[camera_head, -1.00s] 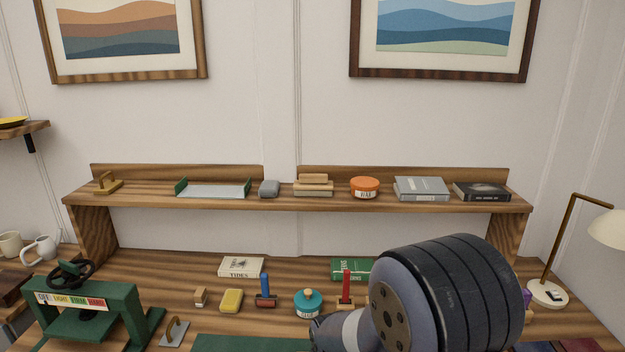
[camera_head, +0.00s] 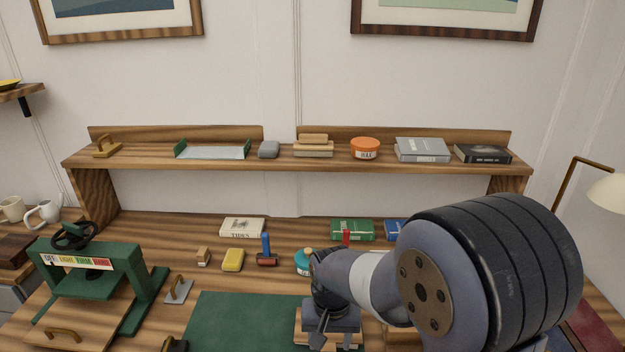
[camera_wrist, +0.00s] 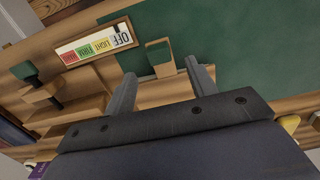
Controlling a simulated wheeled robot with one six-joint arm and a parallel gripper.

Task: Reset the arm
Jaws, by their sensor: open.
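My gripper (camera_head: 320,338) shows at the bottom middle of the head view, pointing down over the workbench near the right end of the green mat (camera_head: 235,320). My own arm hides part of the bench behind it. In the wrist view my gripper (camera_wrist: 161,85) has its two fingers spread, with nothing held between them. A small wooden block with a green face (camera_wrist: 160,56) shows beyond and between the fingertips; it appears apart from them.
A green press (camera_head: 90,270) stands at left. A yellow block (camera_head: 233,260), a blue-handled roller (camera_head: 266,250) and a teal jar (camera_head: 303,262) stand behind the mat. A raised shelf (camera_head: 290,160) spans the back. The wrist view shows a colored label strip (camera_wrist: 95,45).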

